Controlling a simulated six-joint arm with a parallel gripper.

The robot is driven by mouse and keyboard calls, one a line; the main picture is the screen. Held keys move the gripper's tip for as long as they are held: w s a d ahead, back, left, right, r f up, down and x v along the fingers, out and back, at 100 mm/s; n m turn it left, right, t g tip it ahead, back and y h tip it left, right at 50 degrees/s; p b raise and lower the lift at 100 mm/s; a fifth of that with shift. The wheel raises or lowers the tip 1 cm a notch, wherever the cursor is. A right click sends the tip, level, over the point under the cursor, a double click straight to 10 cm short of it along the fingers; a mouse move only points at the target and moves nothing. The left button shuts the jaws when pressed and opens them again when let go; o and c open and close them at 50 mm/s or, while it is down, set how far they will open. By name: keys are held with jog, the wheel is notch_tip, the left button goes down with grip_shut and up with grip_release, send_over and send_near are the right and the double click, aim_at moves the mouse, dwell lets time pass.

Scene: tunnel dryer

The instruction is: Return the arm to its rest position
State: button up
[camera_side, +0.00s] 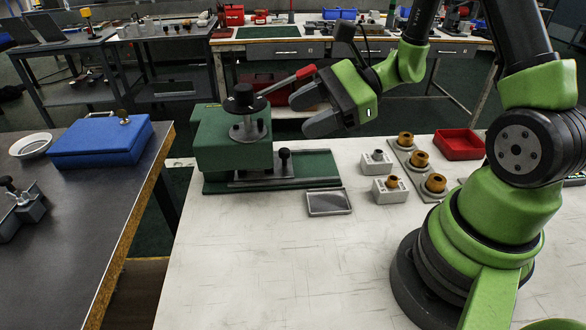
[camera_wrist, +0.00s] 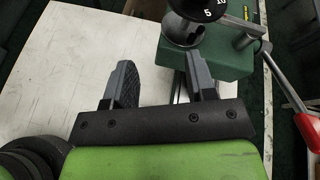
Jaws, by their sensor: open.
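My gripper (camera_side: 310,112) is in the air above the white table, just right of the green machine (camera_side: 225,145) with its black knob and red-handled lever. In the wrist view my gripper (camera_wrist: 160,85) shows two dark fingers apart with nothing between them. The green machine (camera_wrist: 228,55) is beyond the right finger there, with a black dial marked with numbers and the red lever (camera_wrist: 290,90) at the far right. From the side view I cannot tell whether the fingers touch the machine.
A dark table (camera_side: 70,240) stands left with a blue case (camera_side: 102,142). The front of the white table is clear.

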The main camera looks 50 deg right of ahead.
jog(key=s+a+r+n+g+h, duration=0.1)
jog(key=s+a+r+n+h, duration=0.1)
jog(key=s+r+n+h, duration=0.6)
jog(key=s+r+n, duration=0.4)
jog(key=s+n, duration=0.2)
jog(key=n, duration=0.3)
jog(key=shift+a+r+n+h, duration=0.25)
jog(key=shift+r+n+h, duration=0.15)
